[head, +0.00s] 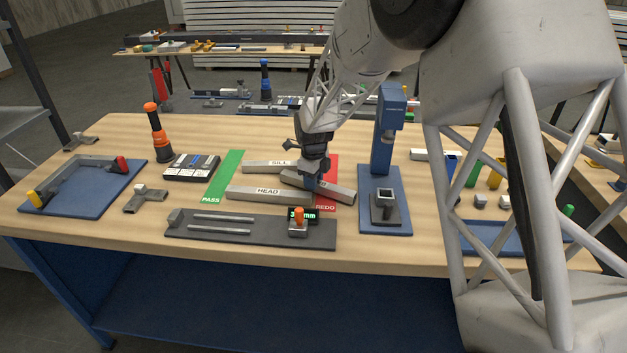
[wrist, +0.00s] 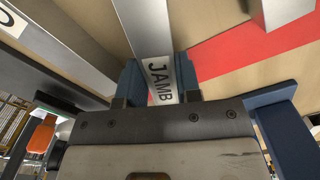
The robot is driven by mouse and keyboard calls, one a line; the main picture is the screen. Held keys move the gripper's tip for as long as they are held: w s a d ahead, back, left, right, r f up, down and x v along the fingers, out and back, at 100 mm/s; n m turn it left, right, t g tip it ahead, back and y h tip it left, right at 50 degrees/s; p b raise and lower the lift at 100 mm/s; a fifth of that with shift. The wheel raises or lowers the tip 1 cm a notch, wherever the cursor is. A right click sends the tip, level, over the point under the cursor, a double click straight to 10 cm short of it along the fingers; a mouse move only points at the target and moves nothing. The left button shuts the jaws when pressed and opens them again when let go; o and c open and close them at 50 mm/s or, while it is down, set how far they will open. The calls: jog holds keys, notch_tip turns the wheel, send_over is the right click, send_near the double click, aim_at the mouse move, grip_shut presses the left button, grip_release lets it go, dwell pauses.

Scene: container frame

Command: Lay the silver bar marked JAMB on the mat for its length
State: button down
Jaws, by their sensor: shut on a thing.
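The silver bar marked JAMB (wrist: 146,28) runs between the two blue fingers of my gripper (wrist: 160,82) in the wrist view. My gripper is shut on it near its labelled end. In the head view my gripper (head: 311,184) covers part of the JAMB bar (head: 338,192), which lies slantwise, its right end over the red REDO mat (head: 331,168). I cannot tell whether the bar is raised or resting. The green PASS mat (head: 226,172) is to the left. The bars marked HEAD (head: 242,193) and SILL (head: 257,167) lie left of my gripper.
A dark measuring fixture (head: 245,221) with rails, an orange-topped knob and a small display stands in front. A blue press (head: 386,140) stands close on the right. A black case (head: 192,167) and an orange-topped tool (head: 156,130) are left of the green mat.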

jog(key=shift+f, duration=0.15)
jog(key=c, duration=0.8)
grip_release()
jog(key=shift+r, duration=0.2)
notch_tip(320, 180, up, 12)
dwell(0.7)
